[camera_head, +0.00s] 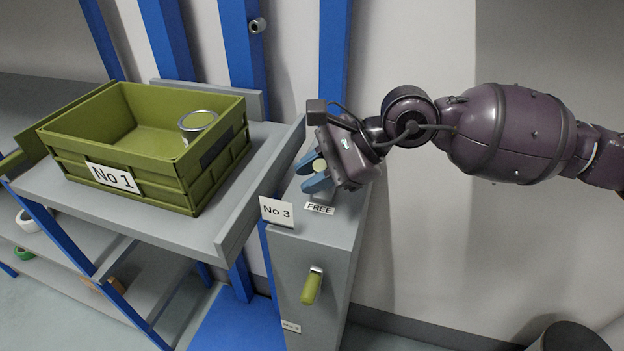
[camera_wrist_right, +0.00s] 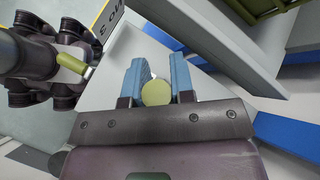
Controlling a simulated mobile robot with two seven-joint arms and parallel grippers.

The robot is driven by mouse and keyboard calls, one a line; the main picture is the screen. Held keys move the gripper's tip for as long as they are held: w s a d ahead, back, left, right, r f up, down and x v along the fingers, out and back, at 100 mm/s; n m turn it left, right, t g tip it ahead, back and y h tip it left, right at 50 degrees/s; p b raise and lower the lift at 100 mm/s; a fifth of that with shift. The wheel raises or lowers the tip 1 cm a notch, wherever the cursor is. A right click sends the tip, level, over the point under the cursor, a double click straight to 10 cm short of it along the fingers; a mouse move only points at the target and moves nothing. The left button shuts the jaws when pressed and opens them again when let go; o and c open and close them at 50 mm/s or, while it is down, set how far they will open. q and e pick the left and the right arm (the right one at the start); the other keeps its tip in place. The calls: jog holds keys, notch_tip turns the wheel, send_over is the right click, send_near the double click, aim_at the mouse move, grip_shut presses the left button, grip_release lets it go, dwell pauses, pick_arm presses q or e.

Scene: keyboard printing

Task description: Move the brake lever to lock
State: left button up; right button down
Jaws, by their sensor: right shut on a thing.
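The brake lever's round green knob (camera_head: 319,165) is between the blue fingertips of my right gripper (camera_head: 317,173), above the top of the grey box (camera_head: 338,225). In the right wrist view, the knob (camera_wrist_right: 155,93) fills the gap between the two fingers of the gripper (camera_wrist_right: 156,78). The lever's shaft is mostly hidden by the gripper. A "FREE" label (camera_head: 319,208) lies on the box top, on the near side of the gripper. No "lock" label shows; my gripper and arm cover the far part of the top. My left gripper is not in view.
A "No 3" sign (camera_head: 276,211) stands at the box's left edge. A second green handle (camera_head: 311,287) hangs on the box's front. To the left, a green crate (camera_head: 186,178) with a can (camera_head: 197,122) sits on a grey shelf whose raised edge (camera_head: 262,190) is close to the gripper.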

jog(key=shift+w+d+f+b, duration=0.15)
jog(key=shift+w+b, duration=0.1)
jog(key=shift+b, duration=0.65)
jog(key=shift+w+d+r+m+g+y+b, duration=0.1)
jog(key=shift+w+r+m+g+y+b, duration=0.3)
jog(key=shift+b, duration=0.65)
jog(key=w+m+g+b, duration=0.1)
jog(key=w+d+g+y+b, duration=0.1)
jog(key=b, duration=0.1)
jog(key=shift+r+m+g, duration=0.2)
jog(key=shift+m+g, duration=0.1)
jog(key=shift+m, duration=0.1)
jog(key=shift+w+r+m+y, duration=0.15)
jog(key=shift+w+m+y, duration=0.15)
jog(key=shift+y, duration=0.1)
jog(key=c, duration=1)
grip_release()
jog(key=shift+o, duration=0.2)
